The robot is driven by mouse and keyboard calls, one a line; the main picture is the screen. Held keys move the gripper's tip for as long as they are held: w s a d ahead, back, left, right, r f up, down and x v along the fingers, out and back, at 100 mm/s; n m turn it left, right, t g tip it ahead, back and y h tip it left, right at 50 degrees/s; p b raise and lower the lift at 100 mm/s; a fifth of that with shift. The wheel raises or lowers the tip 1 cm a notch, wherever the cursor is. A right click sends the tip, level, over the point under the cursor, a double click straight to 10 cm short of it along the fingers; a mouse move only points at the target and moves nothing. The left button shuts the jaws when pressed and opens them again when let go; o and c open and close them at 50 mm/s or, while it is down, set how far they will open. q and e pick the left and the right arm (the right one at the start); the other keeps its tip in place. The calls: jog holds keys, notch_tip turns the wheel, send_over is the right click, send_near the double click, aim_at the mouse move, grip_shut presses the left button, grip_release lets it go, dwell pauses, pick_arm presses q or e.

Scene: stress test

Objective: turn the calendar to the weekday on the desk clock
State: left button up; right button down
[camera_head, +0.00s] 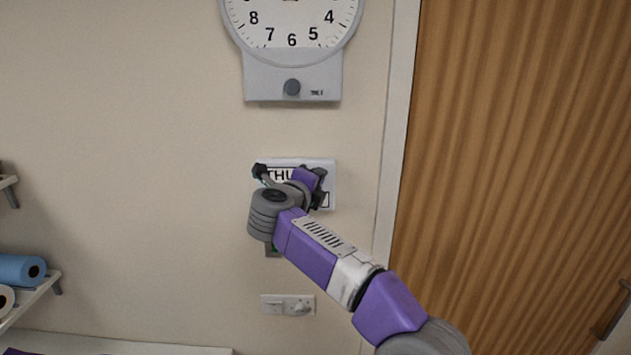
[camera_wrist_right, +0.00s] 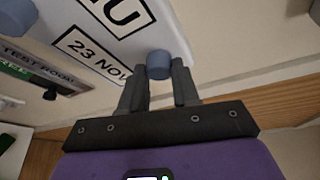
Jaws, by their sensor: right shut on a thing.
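The white calendar (camera_head: 331,188) hangs on the wall, partly hidden by my right arm; its visible letters read "THU". In the wrist view the calendar (camera_wrist_right: 135,38) shows the end of the weekday and "23 NOV". A blue-grey knob (camera_wrist_right: 159,60) sits at its edge. My right gripper (camera_wrist_right: 161,80) is shut on this knob, one finger on each side. In the head view the right gripper (camera_head: 320,176) is at the calendar's right part. The desk clock is not in view. My left gripper is not in view.
A wall clock (camera_head: 291,58) with a dark knob (camera_head: 291,87) hangs above the calendar. A socket plate (camera_head: 275,304) is below. A wooden door (camera_head: 510,150) is at the right. Shelves with a blue roll (camera_head: 18,269) are at the left.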

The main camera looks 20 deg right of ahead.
jog(key=shift+f, duration=0.1)
jog(key=c, duration=0.8)
grip_release()
jog(key=b+v, duration=0.2)
jog(key=v, duration=0.5)
jog(key=shift+s+a, duration=0.15)
jog(key=shift+s, duration=0.1)
